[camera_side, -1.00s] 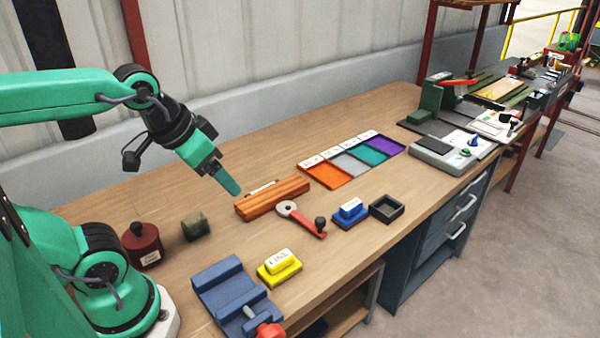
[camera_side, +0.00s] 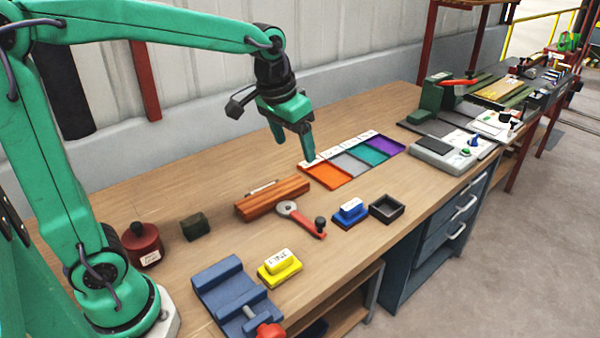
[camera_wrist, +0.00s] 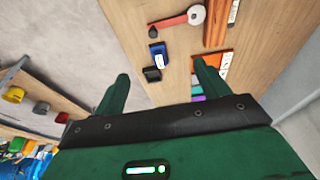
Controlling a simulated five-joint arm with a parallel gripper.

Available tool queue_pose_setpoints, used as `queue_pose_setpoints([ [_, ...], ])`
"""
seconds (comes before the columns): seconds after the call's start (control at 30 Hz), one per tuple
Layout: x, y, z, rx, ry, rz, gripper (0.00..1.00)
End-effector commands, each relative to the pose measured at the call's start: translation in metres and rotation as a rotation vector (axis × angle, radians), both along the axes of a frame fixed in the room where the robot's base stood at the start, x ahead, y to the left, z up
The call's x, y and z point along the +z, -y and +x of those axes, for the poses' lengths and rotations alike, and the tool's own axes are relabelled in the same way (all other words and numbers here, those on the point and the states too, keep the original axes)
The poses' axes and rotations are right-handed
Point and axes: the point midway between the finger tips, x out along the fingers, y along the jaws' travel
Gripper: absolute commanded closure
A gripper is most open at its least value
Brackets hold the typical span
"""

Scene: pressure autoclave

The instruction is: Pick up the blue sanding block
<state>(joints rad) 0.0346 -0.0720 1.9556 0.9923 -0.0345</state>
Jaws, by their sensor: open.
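The blue sanding block (camera_side: 350,215) has a white labelled top and sits on the bench, between the red-handled tool and a small black tray. In the wrist view the blue sanding block (camera_wrist: 157,57) lies ahead, between the two fingers in the picture but well beyond their tips. My gripper (camera_side: 294,150) is open and empty, pointing down in the air above the bench. In the side view it is up and to the left of the block, near the coloured trays. Its two green fingers show spread apart in the wrist view (camera_wrist: 160,72).
A red-handled tool (camera_side: 309,223) and a black tray (camera_side: 386,208) flank the block. A yellow block (camera_side: 279,268) and blue vise (camera_side: 226,284) stand nearer the front. A wooden block (camera_side: 272,198) and coloured trays (camera_side: 325,177) lie behind. The bench's front edge is close.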

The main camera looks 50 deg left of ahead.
Motion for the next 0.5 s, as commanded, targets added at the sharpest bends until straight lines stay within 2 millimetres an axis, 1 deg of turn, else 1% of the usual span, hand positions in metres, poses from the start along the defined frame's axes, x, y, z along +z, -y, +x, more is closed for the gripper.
queue_pose_setpoints([
  [0.03, -0.005, 0.001, 0.011, 0.000, -0.015, 0.000, 0.25],
  [0.1, -0.011, 0.003, 0.024, 0.000, -0.033, 0.000, 0.25],
  [0.27, -0.027, 0.007, 0.054, -0.001, -0.073, 0.000, 0.25],
  [0.5, -0.059, 0.013, 0.096, -0.001, -0.132, 0.002, 0.25],
])
